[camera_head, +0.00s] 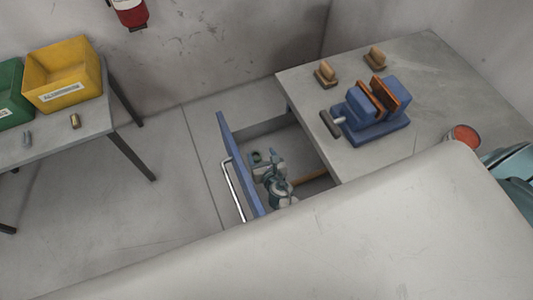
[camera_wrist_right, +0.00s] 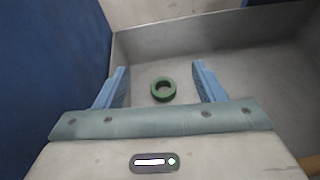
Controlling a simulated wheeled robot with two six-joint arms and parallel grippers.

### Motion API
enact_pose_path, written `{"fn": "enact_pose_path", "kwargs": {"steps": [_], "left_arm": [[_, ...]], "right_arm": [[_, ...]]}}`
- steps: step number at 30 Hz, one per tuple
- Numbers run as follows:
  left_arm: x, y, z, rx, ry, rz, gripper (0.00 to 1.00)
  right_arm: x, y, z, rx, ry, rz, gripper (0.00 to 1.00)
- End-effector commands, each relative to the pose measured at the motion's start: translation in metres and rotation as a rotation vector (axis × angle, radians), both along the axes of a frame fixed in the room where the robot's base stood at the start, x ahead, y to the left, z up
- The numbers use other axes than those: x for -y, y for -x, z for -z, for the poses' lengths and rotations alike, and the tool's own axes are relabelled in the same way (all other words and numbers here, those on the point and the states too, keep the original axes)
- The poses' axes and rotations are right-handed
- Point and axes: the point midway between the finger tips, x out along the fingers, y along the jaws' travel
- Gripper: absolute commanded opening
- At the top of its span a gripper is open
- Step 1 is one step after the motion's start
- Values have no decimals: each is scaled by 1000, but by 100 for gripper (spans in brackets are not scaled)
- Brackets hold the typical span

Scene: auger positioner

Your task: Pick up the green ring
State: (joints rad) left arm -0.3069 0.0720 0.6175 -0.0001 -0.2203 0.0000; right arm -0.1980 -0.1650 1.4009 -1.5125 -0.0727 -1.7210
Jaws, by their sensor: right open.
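The green ring (camera_wrist_right: 163,99) lies flat on the grey drawer floor in the right wrist view. It sits between the lines of the two blue fingers, slightly ahead of my gripper body. My right gripper (camera_wrist_right: 160,78) is open and empty, one finger on each side of the ring with a gap to both. Whether the fingertips touch the floor is unclear. In the head view the ring (camera_head: 256,156) is a small dark green spot inside the open drawer, beside my right gripper (camera_head: 262,164). My left gripper is out of view.
The drawer's blue front (camera_head: 239,165) and grey walls close in around my right arm. A brown stick (camera_head: 309,178) lies in the drawer. A blue vise (camera_head: 372,128) and wooden-handled pieces (camera_head: 326,74) stand on the workbench. Yellow (camera_head: 62,90) and green (camera_head: 10,107) bins stand left.

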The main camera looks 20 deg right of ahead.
Motion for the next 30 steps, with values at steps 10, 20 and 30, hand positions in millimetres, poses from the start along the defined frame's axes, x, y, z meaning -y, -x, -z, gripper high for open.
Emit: {"fn": "enact_pose_path", "kwargs": {"steps": [10, 20, 30], "left_arm": [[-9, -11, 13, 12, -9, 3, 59], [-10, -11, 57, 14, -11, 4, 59], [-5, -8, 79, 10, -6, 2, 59]], "right_arm": [[-8, 14, 19, -13, 51, -39, 63], [-7, 13, 63, -13, 50, -38, 63], [-7, 1, 87, -12, 49, -38, 63]]}}
